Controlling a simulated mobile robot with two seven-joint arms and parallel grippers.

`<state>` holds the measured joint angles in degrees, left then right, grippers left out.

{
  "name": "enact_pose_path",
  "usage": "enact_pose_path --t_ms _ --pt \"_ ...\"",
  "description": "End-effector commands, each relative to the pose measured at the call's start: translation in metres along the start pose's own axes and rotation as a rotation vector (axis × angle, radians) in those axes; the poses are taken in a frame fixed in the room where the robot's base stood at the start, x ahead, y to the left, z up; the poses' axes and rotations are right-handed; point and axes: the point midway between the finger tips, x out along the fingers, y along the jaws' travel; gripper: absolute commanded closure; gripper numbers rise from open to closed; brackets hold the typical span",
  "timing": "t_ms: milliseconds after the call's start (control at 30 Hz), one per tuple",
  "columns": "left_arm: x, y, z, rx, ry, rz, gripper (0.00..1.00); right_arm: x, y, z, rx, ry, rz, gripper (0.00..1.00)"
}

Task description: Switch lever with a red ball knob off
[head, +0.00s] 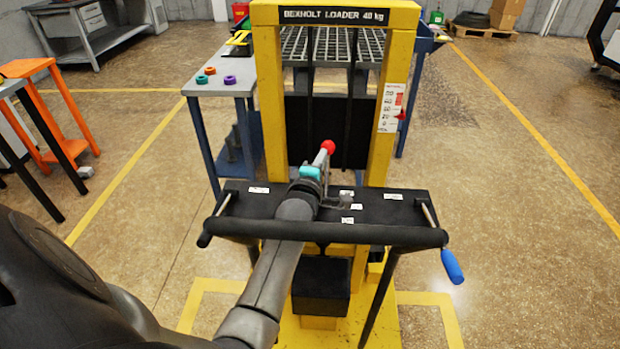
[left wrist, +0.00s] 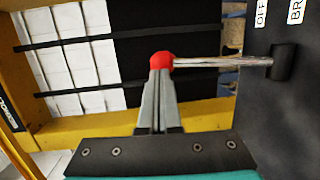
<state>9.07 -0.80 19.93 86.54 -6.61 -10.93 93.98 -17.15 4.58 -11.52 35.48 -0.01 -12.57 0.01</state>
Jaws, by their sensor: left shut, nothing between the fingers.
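The lever's red ball knob (head: 327,147) stands above the loader's black panel (head: 385,211) in the head view. In the left wrist view the red knob (left wrist: 161,59) sits at the end of a thin metal rod (left wrist: 215,62). The rod runs right to a black pivot (left wrist: 284,62) on the dark panel, beside a label reading OFF (left wrist: 261,13). My left gripper (head: 322,160) is shut and empty, its fingertips (left wrist: 160,76) right at the knob. I cannot tell whether they touch it. My right gripper is not in view.
The yellow loader frame (head: 268,90) rises behind the panel. A black handlebar (head: 370,234) crosses in front, and a blue-handled crank (head: 452,266) hangs at its right. A grey table (head: 221,84) with coloured rings stands at left. Floor at right is clear.

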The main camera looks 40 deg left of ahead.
Motion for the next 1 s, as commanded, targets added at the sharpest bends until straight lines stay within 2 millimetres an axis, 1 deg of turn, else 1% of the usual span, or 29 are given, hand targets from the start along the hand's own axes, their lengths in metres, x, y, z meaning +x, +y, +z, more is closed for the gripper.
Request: enact_pose_path --t_ms 33,100,367,600,800,1000 --pt "-0.008 0.003 0.000 -0.001 0.000 -0.004 1.00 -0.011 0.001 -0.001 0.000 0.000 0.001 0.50" --pt "-0.017 0.004 0.000 0.000 0.000 -0.003 1.00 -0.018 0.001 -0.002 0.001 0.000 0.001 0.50" --pt "-0.053 0.004 0.001 0.000 0.000 -0.003 1.00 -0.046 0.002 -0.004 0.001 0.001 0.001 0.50" --pt "-0.089 0.004 0.000 -0.001 0.001 -0.003 1.00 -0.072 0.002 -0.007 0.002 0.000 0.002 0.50" --pt "-0.117 0.003 0.000 0.000 0.000 -0.002 1.00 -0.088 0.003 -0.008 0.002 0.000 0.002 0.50" --pt "-0.134 0.002 0.001 0.000 -0.001 0.000 1.00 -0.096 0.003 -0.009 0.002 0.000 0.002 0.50"
